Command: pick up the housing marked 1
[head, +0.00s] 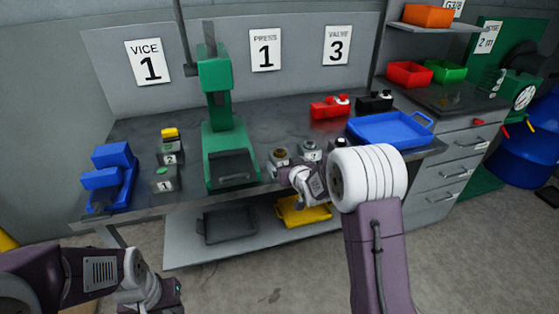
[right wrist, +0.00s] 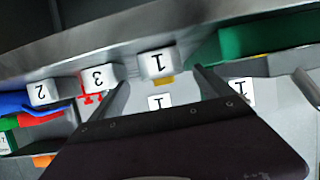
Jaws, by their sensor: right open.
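The housing marked 1 (right wrist: 157,64) is a grey block with a white numbered face and a brass-coloured top. In the upside-down right wrist view it lies ahead, between the lines of my fingers. In the head view its brass top (head: 280,153) shows just right of the green press, with my right gripper (head: 285,173) close in front, covering part of it. My right gripper (right wrist: 161,78) is open and empty, its fingers apart on either side. My left gripper (head: 165,293) is low at the left, away from the bench; its jaws cannot be made out.
Housings marked 3 (right wrist: 99,76) and 2 (right wrist: 43,92) stand beside it. The green press (head: 230,150) is close on its left in the head view. A blue tray (head: 390,128), red valve (head: 328,108) and blue vice (head: 110,178) also occupy the bench.

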